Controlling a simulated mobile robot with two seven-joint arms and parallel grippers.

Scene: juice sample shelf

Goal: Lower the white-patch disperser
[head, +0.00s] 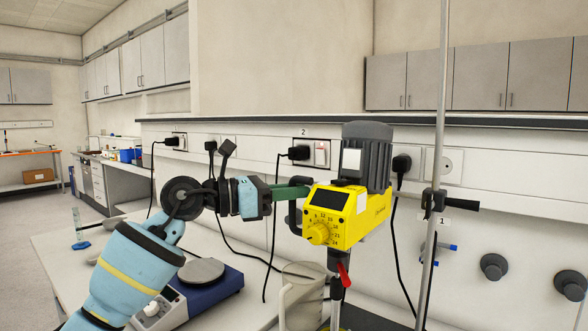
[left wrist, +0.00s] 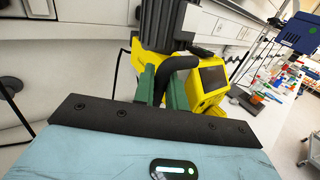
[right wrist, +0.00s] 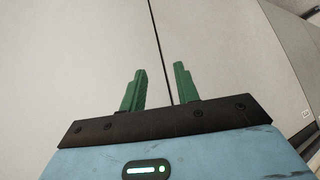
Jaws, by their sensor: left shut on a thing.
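The white-patch disperser (head: 335,212) is a yellow unit with a dial, a dark display and a grey motor that bears a white patch. It stands upright beside a metal stand rod (head: 442,100). My left gripper (head: 299,193) is shut on its black handle from the left. The left wrist view shows the green fingers (left wrist: 162,88) around the black handle (left wrist: 177,66). A red lever (head: 343,275) and the shaft show below the yellow body. A clear beaker (head: 300,272) stands below and to the left. My right gripper (right wrist: 158,90) is open and empty in the right wrist view.
A blue hotplate (head: 213,290) with round grey plate is on the white bench, left of the beaker. A black clamp (head: 434,204) is on the rod. Cables hang from wall sockets (head: 299,153) behind. Another blue-headed device (left wrist: 300,32) stands farther along the bench.

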